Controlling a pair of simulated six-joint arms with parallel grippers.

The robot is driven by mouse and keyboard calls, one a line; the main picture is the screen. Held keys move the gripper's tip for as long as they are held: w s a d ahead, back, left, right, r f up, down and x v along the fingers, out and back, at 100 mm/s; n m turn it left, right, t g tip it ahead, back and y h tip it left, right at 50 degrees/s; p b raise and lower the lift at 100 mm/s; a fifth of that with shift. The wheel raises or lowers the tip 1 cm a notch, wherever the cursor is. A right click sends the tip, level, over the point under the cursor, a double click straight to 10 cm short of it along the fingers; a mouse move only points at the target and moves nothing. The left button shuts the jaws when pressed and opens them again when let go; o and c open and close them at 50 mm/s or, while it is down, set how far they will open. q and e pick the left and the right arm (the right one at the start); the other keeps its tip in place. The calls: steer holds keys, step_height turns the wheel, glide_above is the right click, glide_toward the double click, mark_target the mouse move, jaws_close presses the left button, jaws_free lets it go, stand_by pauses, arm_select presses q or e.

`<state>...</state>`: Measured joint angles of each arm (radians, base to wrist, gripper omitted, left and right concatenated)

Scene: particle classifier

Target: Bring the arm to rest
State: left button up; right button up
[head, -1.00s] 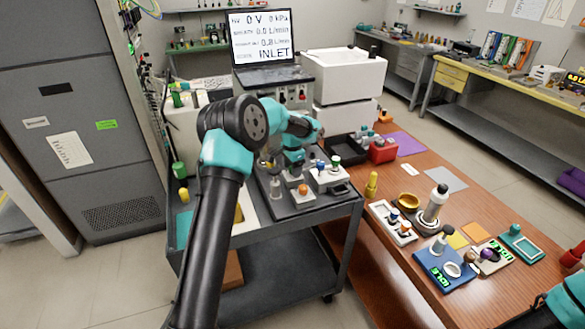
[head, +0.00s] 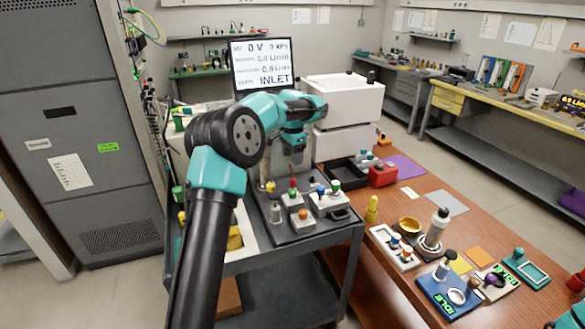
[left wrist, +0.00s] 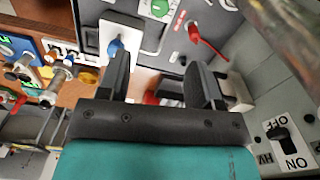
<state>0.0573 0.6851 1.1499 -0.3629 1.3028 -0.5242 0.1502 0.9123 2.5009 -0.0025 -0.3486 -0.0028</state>
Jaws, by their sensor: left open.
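My left arm reaches from the lower left of the head view over the grey cart. My left gripper (head: 294,158) hangs above the controls on the cart's tray. In the left wrist view my left gripper (left wrist: 160,68) has its two dark fingers spread wide, with nothing held between them. A blue-tipped knob (left wrist: 116,46) shows beside the left finger, and a red lever (left wrist: 205,40) shows beyond the right one. Only a small teal piece of my right arm shows at the lower right corner of the head view; its gripper is out of frame.
The cart's tray (head: 325,232) carries several small knobs and switches. A laptop (head: 262,64) and a white box (head: 343,96) stand behind. The wooden table (head: 395,290) at right holds small instruments. An ON/OFF switch (left wrist: 283,138) is at the wrist view's lower right.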

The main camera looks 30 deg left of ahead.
arm_select(q)
steer(key=shift+r, duration=0.8)
